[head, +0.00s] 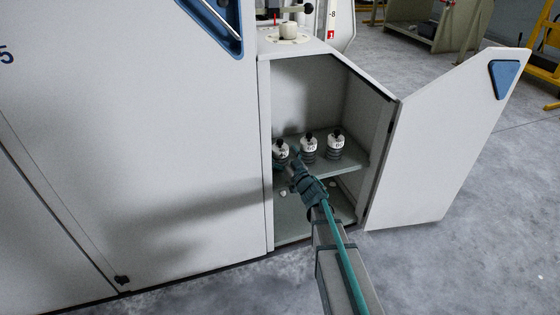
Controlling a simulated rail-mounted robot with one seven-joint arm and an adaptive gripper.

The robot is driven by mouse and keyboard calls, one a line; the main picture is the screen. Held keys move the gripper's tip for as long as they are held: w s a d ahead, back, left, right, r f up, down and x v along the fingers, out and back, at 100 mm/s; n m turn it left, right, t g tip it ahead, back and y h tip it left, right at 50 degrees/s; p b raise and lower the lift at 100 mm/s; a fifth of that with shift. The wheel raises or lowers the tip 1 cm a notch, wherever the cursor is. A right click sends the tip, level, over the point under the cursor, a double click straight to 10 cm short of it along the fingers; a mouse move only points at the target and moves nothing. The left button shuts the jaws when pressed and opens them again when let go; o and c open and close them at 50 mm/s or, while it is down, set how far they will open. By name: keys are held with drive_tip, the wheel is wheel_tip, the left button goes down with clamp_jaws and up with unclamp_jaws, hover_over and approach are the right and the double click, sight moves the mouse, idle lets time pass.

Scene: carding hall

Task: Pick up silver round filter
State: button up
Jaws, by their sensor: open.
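Three round canisters stand upright in a row on the shelf of the open cabinet in the head view: a left one (281,153), a middle one (309,148) and a right one (335,145). Each has a pale silver-white labelled top, a black knob and a dark ribbed lower part. No other silver round filter shows clearly, and I cannot tell which of these is meant. My gripper (295,163) is open, reaching into the cabinet at the shelf's front, close beside the left canister. It hides part of the shelf edge. I cannot tell whether it touches that canister.
The shelf (348,165) spans the cabinet, with a lower compartment below holding small pale round items (283,193). The cabinet door (450,135) stands open to the right. A large pale machine panel (140,150) closes off the left side. Grey floor lies free beyond the door.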

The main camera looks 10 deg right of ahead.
drive_tip(key=c, duration=1.4)
drive_tip(key=shift+o, duration=0.2)
drive_tip(key=shift+r, duration=0.1)
